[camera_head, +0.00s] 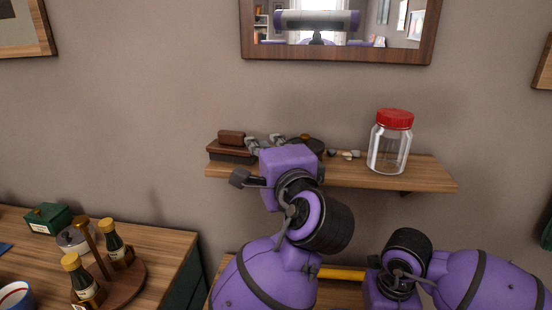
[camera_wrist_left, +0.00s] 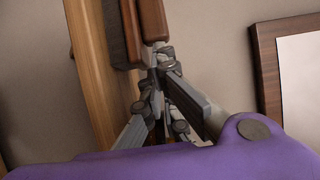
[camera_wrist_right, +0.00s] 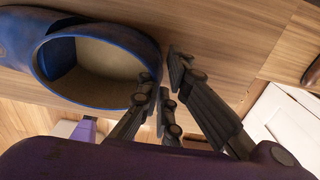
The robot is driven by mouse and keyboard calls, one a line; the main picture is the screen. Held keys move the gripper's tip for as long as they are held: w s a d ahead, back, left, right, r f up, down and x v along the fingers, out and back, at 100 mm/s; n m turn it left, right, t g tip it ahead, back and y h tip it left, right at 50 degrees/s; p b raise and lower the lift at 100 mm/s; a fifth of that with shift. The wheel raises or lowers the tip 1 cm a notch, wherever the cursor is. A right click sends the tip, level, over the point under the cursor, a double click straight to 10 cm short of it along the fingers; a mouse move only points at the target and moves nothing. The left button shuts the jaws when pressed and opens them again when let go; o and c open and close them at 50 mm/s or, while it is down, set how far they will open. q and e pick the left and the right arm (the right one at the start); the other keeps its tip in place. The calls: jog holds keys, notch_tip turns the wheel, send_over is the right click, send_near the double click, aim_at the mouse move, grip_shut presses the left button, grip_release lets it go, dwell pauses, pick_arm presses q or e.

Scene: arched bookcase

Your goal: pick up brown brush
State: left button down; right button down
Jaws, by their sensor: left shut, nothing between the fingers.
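The brown brush (camera_head: 231,148) lies at the left end of the wooden wall shelf, handle up, with a dark lower body. In the left wrist view the brush (camera_wrist_left: 152,20) appears at the top, just beyond the fingertips. My left gripper (camera_head: 265,143) is right of the brush, above the shelf. In the left wrist view my left gripper (camera_wrist_left: 158,62) is shut and empty, its tips at the brush's near end; I cannot tell whether they touch. My right gripper (camera_wrist_right: 163,75) has its fingers apart and empty, close to a blue shoe-like object (camera_wrist_right: 90,65); its fingers are hidden in the head view.
The shelf (camera_head: 430,175) also holds a red-lidded glass jar (camera_head: 390,143), small stones (camera_head: 345,154) and a dark round object (camera_head: 305,146) behind my left wrist. A mirror (camera_head: 338,55) hangs above. A side cabinet (camera_head: 160,247) at lower left carries bottles.

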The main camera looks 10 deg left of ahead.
aim_at(248, 152)
pick_arm(q)
jog(key=s+a, duration=0.3)
jog(key=shift+s+d, duration=0.15)
